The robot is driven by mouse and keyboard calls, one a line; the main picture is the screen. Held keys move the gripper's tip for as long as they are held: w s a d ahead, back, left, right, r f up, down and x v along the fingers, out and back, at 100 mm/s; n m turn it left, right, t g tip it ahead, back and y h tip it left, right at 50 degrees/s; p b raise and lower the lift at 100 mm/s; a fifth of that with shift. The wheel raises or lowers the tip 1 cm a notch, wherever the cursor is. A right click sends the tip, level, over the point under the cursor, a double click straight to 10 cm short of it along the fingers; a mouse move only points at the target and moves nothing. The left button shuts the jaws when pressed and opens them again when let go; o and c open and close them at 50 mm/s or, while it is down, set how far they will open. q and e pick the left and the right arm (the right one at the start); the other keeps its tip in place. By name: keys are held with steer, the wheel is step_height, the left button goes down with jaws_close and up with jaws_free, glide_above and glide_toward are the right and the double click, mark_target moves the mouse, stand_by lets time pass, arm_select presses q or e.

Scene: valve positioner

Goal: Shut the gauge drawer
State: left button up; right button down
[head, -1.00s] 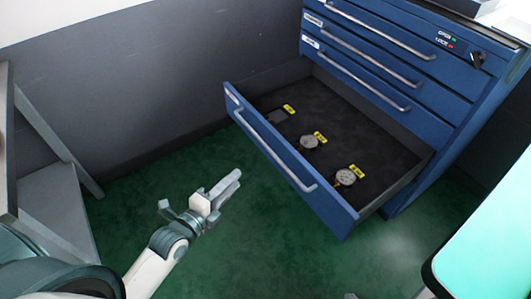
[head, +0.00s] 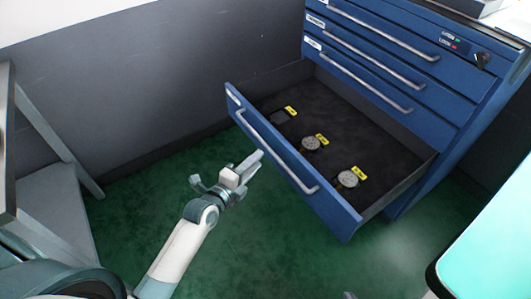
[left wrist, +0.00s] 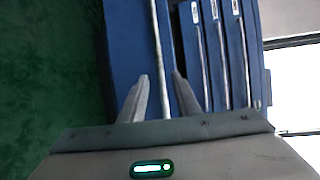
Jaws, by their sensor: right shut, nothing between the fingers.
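The gauge drawer (head: 290,165) is the lowest drawer showing in the blue cabinet and stands pulled far out. Its pale bar handle (head: 278,153) runs along the front, and several gauge places with yellow tags are inside. My left gripper (head: 257,163) is just in front of the drawer front, near the handle's middle. In the left wrist view my left gripper (left wrist: 161,76) is open, and the handle (left wrist: 158,45) appears between its fingertips. I cannot tell whether the fingers touch it.
Other cabinet drawers (head: 370,62) above are shut. A lock switch (head: 481,60) is at the cabinet's upper right. A grey frame (head: 50,150) stands at the left, and a teal-white panel (head: 490,245) fills the lower right. Green floor in front of the drawer is clear.

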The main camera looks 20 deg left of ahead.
arm_select(q)
steer(key=x, duration=0.6)
steer(key=shift+w+b, duration=0.2)
steer(key=shift+b, duration=0.1)
jaws_close()
